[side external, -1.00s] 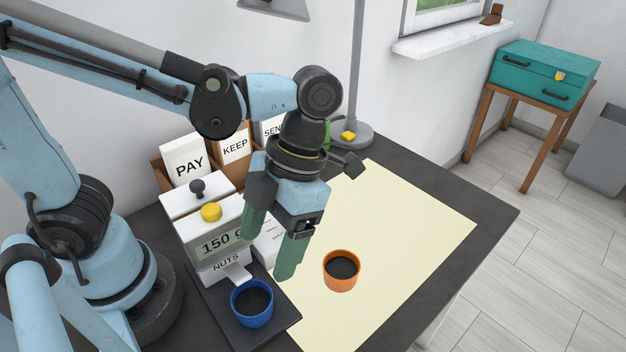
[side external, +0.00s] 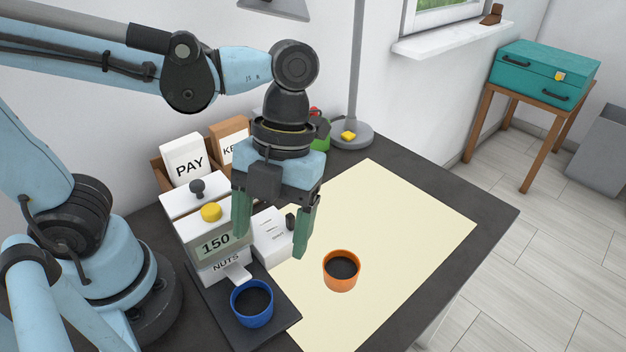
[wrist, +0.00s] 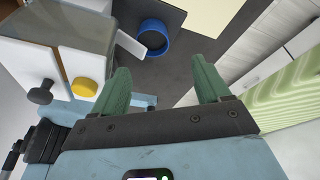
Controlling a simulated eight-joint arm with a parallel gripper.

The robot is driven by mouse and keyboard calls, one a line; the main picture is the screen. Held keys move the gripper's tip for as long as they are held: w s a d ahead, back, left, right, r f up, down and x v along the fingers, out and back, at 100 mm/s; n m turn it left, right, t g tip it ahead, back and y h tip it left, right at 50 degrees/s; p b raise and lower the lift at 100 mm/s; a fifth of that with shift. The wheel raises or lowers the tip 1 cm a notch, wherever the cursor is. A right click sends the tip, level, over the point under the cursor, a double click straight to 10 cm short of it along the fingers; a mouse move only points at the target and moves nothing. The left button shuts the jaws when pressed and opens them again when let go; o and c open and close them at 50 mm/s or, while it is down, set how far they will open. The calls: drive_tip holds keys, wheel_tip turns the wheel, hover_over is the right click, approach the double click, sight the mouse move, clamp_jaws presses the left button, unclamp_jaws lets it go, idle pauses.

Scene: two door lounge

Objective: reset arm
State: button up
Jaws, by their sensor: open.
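My gripper (side external: 272,225) has green fingers that are spread apart with nothing between them. It hangs pointing down above the table, beside the white nuts dispenser (side external: 205,262). In the wrist view my gripper (wrist: 163,82) also shows its two fingers apart and empty. A blue cup (side external: 252,318) stands on the dark tray of the dispenser, under its spout. It also shows in the wrist view (wrist: 168,42). An orange cup (side external: 341,283) with dark contents or a dark inside stands on the cream mat, to the right of my gripper.
A cream mat (side external: 400,215) covers much of the dark table (side external: 490,215). Cards marked PAY (side external: 186,160) stand in a wooden holder at the back. A lamp base (side external: 352,138) stands at the rear. A teal case (side external: 543,75) sits on a far stand. The mat's right side is clear.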

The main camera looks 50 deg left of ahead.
drive_tip(key=w+a+n+t, duration=0.5)
drive_tip(key=a+n, duration=0.2)
drive_tip(key=n, duration=0.8)
drive_tip(key=w+a+n+t+y, duration=0.1)
drive_tip(key=w+a+n+t, duration=0.3)
drive_tip(key=n, duration=1.1)
drive_tip(key=a+t, duration=0.1)
drive_tip(key=a, duration=0.2)
drive_tip(key=shift+w+f, duration=0.2)
drive_tip(key=shift+w, duration=0.15)
